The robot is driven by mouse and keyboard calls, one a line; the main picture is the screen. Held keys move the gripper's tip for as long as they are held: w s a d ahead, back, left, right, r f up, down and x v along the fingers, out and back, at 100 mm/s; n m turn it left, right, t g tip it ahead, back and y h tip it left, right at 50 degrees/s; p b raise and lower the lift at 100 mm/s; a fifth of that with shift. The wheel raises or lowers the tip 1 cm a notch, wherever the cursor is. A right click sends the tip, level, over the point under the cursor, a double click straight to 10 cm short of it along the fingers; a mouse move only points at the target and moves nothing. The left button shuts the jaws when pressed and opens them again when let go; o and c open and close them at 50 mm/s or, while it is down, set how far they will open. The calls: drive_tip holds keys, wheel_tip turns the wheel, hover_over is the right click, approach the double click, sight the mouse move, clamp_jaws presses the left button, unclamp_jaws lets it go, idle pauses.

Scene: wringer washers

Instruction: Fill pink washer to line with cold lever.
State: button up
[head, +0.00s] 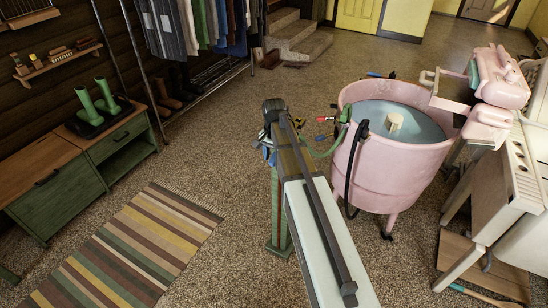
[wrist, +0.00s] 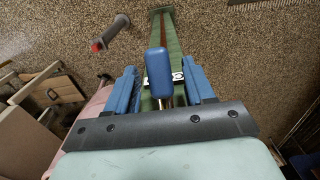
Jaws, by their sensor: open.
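The pink washer (head: 395,160) stands right of centre in the head view, with pale blue water (head: 385,112) in its tub. I cannot make out a fill line. A pink edge of it shows at the lower left of the wrist view (wrist: 78,128). My gripper (wrist: 161,72) is open, with its blue fingers on either side of a blue-ended lever (wrist: 158,75); I cannot tell whether they touch it. The lever stands before a green post (wrist: 167,32). A grey handle with a red end (wrist: 115,33) is to its upper left. In the head view my arm mostly hides the gripper.
A pink wringer (head: 495,80) is mounted at the washer's right. A dark hose (head: 352,165) hangs over its near left side. A pale stand (head: 500,180) is close on the right. A green cabinet (head: 65,190) and a striped rug (head: 135,250) lie left, with open floor between.

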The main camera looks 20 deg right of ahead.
drive_tip(key=shift+f, duration=0.3)
clamp_jaws()
idle(0.5)
